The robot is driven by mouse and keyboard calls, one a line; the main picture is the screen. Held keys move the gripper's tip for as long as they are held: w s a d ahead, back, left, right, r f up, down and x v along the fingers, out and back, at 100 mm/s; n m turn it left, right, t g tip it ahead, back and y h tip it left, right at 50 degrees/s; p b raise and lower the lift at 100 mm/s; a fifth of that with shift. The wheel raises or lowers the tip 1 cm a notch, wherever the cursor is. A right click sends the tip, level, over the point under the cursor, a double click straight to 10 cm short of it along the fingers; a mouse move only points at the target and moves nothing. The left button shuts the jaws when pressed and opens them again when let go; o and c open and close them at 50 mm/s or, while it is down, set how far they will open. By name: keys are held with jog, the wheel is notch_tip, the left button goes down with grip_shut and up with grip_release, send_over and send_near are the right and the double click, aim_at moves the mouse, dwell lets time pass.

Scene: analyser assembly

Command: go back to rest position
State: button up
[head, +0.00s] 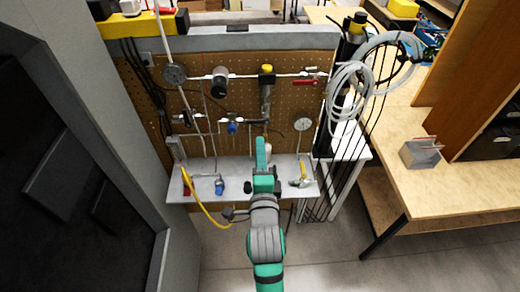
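My gripper (262,160) is at the far end of my green and grey arm, over the white shelf (246,202) below the pegboard. Its green fingers point away from me toward the pegboard. From behind, I cannot see whether the fingers are apart or hold anything. Part of the shelf and the board behind my gripper is hidden by it.
A pegboard (285,95) carries pipes, valves and gauges. Blue (219,187) and yellow (301,176) fittings lie on the shelf. Coiled hoses (350,95) hang at right, beside a wooden workbench (440,185). A dark cabinet (75,190) fills the left. The floor is clear between.

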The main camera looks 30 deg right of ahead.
dwell(0.3)
jog(key=s+a+f+n+t+y, duration=0.1)
jog(key=s+a+f+n+y, duration=0.2)
jog(key=s+a+f+n, duration=0.35)
jog(key=s+a+f+n+y, duration=0.3)
jog(key=s+a+f+n, duration=0.1)
jog(key=a+f+n, duration=0.5)
jog(key=s+a+f+n+y, duration=0.1)
jog(key=s+a+n, duration=0.3)
jog(key=s, duration=0.5)
jog(key=s+a+f+n+y, duration=0.1)
jog(key=s+a+n+y, duration=0.1)
jog(key=s+a+n, duration=0.3)
jog(key=s+a, duration=0.3)
jog(key=s, duration=0.1)
jog(key=shift+a+f+g+y, duration=0.2)
jog(key=shift+a+g+y, duration=0.1)
jog(key=shift+a+g, duration=0.1)
